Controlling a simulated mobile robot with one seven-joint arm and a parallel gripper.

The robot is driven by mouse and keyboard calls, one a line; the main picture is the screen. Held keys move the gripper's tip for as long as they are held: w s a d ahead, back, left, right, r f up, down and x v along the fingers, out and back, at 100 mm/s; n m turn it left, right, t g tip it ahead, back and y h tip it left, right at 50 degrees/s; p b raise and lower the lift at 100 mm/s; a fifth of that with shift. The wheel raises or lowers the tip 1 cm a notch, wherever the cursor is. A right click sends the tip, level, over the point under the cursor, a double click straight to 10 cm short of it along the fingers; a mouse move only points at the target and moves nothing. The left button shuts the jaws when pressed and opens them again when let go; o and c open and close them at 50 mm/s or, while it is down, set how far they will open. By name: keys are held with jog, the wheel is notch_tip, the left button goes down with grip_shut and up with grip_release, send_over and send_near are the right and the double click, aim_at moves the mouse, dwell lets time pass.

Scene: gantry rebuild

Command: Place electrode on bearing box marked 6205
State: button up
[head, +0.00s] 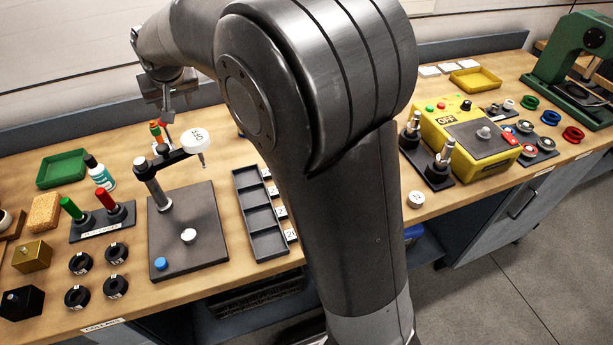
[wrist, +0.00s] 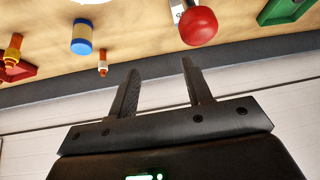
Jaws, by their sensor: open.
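My gripper (head: 167,117) is beyond my arm at the back of the bench in the head view. In the wrist view its two fingers (wrist: 159,66) stand apart with nothing between them. I cannot pick out the electrode for sure; two metal-tipped pieces (head: 443,153) stand upright in a dark holder beside the yellow OFF box. No marking 6205 is readable. A dark tray with compartments (head: 243,178) has small white labels along its right side, partly hidden by my arm, and I cannot tell whether it concerns bearings.
A dark stand with a round dial (head: 195,140) rises near my gripper. Red and green handled pieces (head: 107,200), black rings (head: 80,263) and a green tray (head: 62,168) lie left. The yellow OFF box (head: 455,135) and green press (head: 575,55) are right. My arm hides the bench middle.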

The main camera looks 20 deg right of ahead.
jog(key=s+d+r, duration=0.4)
jog(key=s+d, duration=0.5)
jog(key=d, duration=0.1)
jog(key=s+d+f, duration=0.1)
jog(key=s+d, duration=0.2)
jog(key=s, duration=0.5)
jog(key=s+d+f+m, duration=0.1)
jog(key=s+d, duration=0.3)
jog(key=s, duration=0.4)
jog(key=s+d+f+h, duration=0.1)
jog(key=s+d+f, duration=0.1)
jog(key=s, duration=0.7)
jog(key=shift+d+m, duration=0.3)
jog(key=shift+d, duration=0.45)
